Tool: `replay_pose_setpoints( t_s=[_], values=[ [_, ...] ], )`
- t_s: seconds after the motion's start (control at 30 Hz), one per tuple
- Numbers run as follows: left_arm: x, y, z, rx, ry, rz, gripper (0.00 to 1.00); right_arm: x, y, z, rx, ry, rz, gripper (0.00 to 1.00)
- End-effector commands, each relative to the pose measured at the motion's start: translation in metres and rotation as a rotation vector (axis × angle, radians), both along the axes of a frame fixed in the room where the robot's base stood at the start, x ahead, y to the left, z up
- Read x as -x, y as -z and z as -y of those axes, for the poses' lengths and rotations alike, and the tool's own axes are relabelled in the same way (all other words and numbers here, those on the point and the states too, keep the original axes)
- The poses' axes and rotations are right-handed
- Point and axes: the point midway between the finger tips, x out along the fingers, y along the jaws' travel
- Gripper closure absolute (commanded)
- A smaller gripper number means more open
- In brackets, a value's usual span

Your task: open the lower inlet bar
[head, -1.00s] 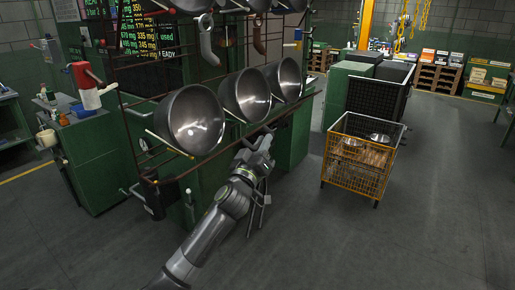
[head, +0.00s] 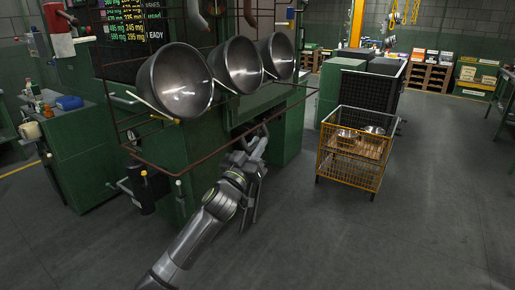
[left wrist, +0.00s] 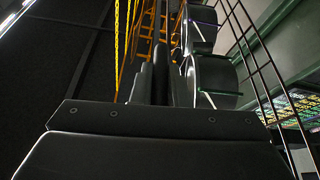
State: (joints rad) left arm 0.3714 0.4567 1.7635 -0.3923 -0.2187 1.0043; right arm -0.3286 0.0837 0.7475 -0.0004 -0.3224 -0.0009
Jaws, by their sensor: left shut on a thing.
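The lower inlet bar (head: 222,147) is a thin rust-brown rail in front of the lower row of bowls in the head view. It stands out from the rack, below the bowls, with a side arm running back at its left end. My left gripper (head: 264,130) is at the bar, right of its middle, and is shut on it. The fingers partly hide the bar there. In the left wrist view the dark gripper (left wrist: 150,80) fills the lower middle, and its grip on the bar is hard to make out. My right gripper is not in view.
Three steel bowls (head: 238,66) hang in a row above the bar. A green cabinet (head: 78,165) with bottles stands at left. An orange wire cart (head: 352,160) stands at right, apart from my arm. The floor between is clear.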

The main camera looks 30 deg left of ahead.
Motion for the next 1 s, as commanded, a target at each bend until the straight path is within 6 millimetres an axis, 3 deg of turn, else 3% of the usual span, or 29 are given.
replay_pose_setpoints(
  t_s=[0.47,0.5,0.63,1.0],
  values=[
    [-0.0002,0.0021,-0.0011,0.002,-0.001,-0.002,1.00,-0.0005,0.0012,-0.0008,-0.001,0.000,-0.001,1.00],
    [-0.0002,0.0020,-0.0011,0.002,-0.001,-0.002,0.80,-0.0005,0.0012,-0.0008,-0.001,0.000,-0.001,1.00],
    [-0.0002,0.0019,-0.0010,0.001,0.000,-0.001,0.64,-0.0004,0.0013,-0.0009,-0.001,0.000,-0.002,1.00],
    [0.0040,0.0045,-0.0010,0.000,-0.001,-0.001,0.64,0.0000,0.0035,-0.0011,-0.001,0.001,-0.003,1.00]
  ],
)
